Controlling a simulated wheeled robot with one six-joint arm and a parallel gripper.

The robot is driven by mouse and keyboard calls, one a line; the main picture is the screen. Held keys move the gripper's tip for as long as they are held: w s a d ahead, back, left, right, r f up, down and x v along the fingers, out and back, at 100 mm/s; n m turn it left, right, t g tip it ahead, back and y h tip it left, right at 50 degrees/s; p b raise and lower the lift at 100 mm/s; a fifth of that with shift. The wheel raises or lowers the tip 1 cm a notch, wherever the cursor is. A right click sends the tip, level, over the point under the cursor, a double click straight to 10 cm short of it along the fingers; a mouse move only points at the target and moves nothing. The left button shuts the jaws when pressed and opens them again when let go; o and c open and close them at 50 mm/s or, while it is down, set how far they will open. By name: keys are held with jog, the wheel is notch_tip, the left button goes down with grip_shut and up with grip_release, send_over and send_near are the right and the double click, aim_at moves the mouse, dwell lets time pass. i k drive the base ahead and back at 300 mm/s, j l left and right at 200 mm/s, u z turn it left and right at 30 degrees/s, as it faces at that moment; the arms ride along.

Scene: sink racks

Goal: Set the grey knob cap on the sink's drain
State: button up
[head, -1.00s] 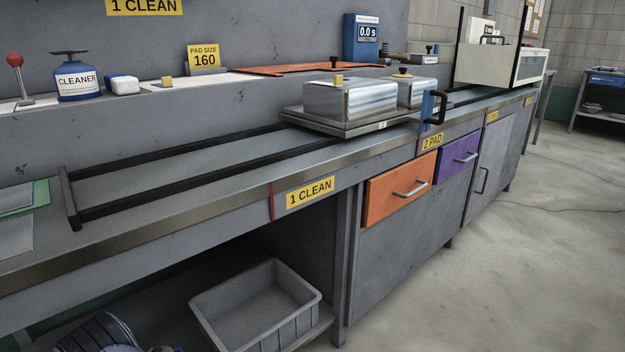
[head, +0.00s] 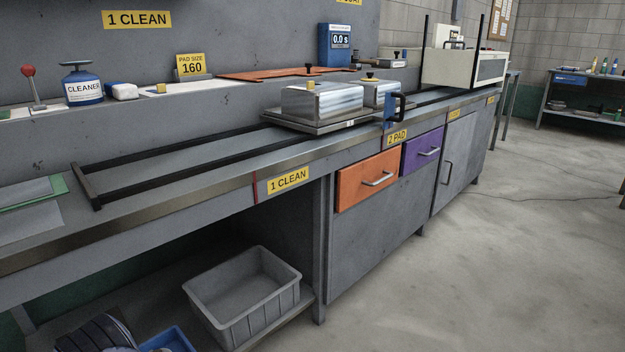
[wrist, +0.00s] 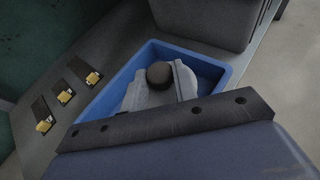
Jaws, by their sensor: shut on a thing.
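In the wrist view my gripper (wrist: 160,82) has its pale grey fingers closed around a dark grey round knob piece (wrist: 160,74), which looks like the knob cap. They are above a blue bin (wrist: 208,70); I cannot tell how high, or whether the piece touches it. The piece's underside is hidden. In the head view the blue bin (head: 170,340) is at the bottom edge, beside a dark striped part that seems to be my wrist. I cannot make out a sink or a drain in either view.
A grey ribbed crate (head: 243,292) stands on the low shelf right of the blue bin. Above is the workbench with black rails (head: 180,160), metal boxes (head: 322,102) and an orange drawer (head: 368,180). Small yellow-tipped parts (wrist: 64,97) lie left of the bin. Floor at right is clear.

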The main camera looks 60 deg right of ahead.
aim_at(319, 99)
jog(key=k+l+z, duration=0.1)
jog(key=k+z, duration=0.15)
jog(key=k, duration=0.4)
jog(key=i+l+z, duration=0.1)
jog(key=z, duration=0.3)
jog(key=i+l+z, duration=0.1)
jog(key=z, duration=0.35)
jog(key=i+l+z, duration=0.15)
jog(key=z, duration=0.25)
